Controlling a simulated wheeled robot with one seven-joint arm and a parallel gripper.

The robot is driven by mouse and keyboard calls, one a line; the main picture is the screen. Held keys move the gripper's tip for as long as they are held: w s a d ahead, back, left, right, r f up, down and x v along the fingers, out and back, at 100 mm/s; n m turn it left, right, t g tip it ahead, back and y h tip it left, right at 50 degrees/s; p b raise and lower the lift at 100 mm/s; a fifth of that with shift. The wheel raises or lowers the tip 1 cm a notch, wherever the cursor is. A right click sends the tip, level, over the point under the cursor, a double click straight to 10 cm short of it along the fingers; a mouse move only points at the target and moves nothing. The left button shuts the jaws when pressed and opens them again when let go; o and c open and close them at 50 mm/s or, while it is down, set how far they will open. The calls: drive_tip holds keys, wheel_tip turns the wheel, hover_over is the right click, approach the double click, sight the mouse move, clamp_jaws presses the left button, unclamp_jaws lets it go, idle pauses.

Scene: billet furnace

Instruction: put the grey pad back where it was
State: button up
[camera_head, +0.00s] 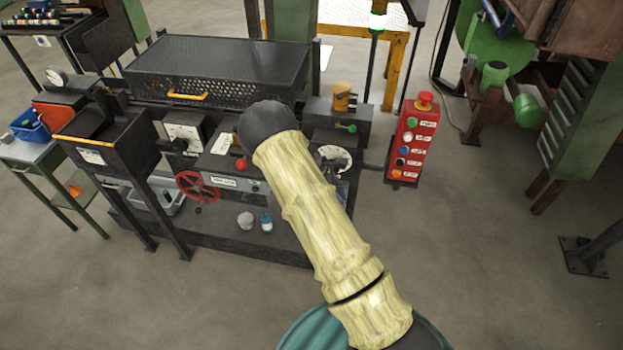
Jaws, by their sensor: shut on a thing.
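My arm, in a pale yellow sleeve, reaches up from the lower right to a dark rounded joint over the middle of the furnace bench. My gripper is not in view; the arm may hide it. I cannot make out the grey pad anywhere. The furnace bench (215,238) has a black perforated cover (225,65) with a yellow handle (188,96) at its back. A white-rimmed round container (333,157) stands to the right of my arm, and its contents are unclear.
A red button box (411,140) stands right of the bench. A red handwheel (198,187) sticks out at the front. A small whitish pot (245,220) and a teal-and-white bottle (266,223) stand on the lower shelf. The floor in front is clear.

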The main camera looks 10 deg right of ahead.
drive_tip(key=s+f+m+g+y+b, duration=0.5)
drive_tip(key=f+m, duration=0.6)
drive_tip(key=m, duration=0.4)
drive_tip(key=s+y+b, duration=0.1)
drive_tip(key=s+b, duration=0.1)
drive_tip(key=shift+s+d+f+m+b, duration=0.15)
drive_tip(key=shift+s+f+m+b, duration=0.2)
drive_tip(key=shift+s+f+m, duration=0.05)
